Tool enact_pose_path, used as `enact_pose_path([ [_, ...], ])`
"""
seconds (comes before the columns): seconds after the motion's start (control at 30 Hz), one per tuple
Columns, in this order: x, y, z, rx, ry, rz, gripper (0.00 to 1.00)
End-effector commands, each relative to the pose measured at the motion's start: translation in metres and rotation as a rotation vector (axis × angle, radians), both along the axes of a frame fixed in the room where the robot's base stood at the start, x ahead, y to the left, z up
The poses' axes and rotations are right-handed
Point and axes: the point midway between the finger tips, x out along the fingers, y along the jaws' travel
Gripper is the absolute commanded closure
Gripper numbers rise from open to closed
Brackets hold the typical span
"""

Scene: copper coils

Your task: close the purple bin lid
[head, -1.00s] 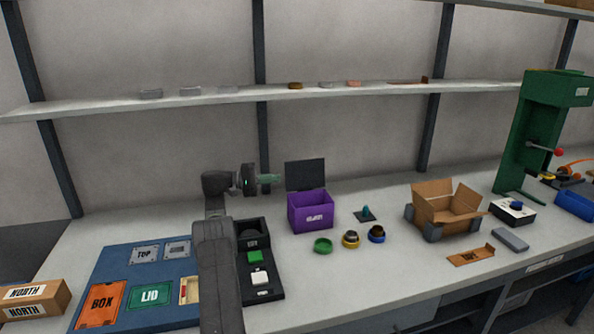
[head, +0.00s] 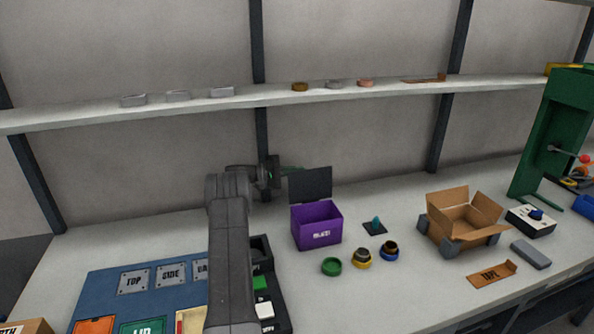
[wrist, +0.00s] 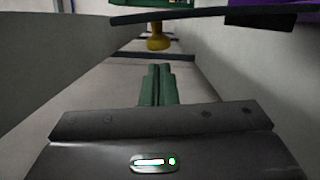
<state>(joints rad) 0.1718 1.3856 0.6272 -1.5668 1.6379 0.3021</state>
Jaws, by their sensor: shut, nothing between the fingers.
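The purple bin (head: 317,228) stands on the bench in the head view, with its dark lid (head: 311,184) standing upright, open, at the back edge. In the wrist view the lid (wrist: 205,13) shows edge-on as a dark strip across the top, with a corner of the purple bin (wrist: 258,22) behind it. My gripper (head: 296,171) is just behind and to the left of the lid, near its upper part. Its green fingers (wrist: 158,85) are closed together and empty. I cannot tell whether the fingertips touch the lid.
An open cardboard box (head: 462,219) stands to the right. A shelf (head: 240,103) runs along the wall above my gripper.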

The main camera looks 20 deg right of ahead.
Motion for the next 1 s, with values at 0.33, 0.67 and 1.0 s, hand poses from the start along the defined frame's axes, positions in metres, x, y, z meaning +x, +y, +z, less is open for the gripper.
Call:
enact_pose_path([
  [0.33,-0.008,0.000,0.001,0.000,0.000,0.000,1.00],
  [0.67,-0.008,0.000,0.001,0.000,-0.003,0.000,1.00],
  [1.0,-0.013,0.000,0.003,-0.003,-0.056,0.000,1.00],
])
